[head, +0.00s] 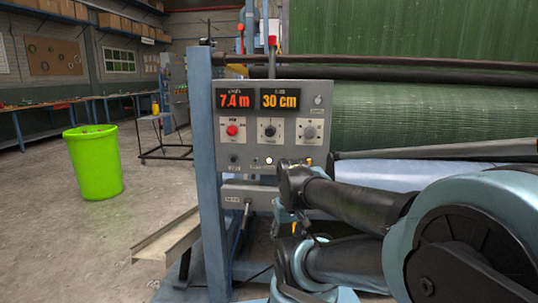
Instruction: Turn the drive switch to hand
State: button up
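A grey control panel (250,153) faces me at the middle of the head view, on a blue frame. It carries a row of three round controls on light plates: a red one (232,130) at left, a black one (270,131) in the middle and a grey one (310,132) at right. Their lettering is too small to read, so I cannot tell which is the drive switch or how it is set. My arm comes in from the right, and its dark joints stand in front of the panel's lower right. I cannot make out my gripper's fingers.
A blue post (207,170) stands at the panel's left edge. A large green turf roll (430,115) lies behind. A green bin (94,162) stands on open floor at left.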

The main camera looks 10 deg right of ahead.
aim_at(232, 130)
jog(key=u, duration=0.35)
jog(key=k, duration=1.3)
jog(key=z, duration=0.75)
jog(key=i, duration=1)
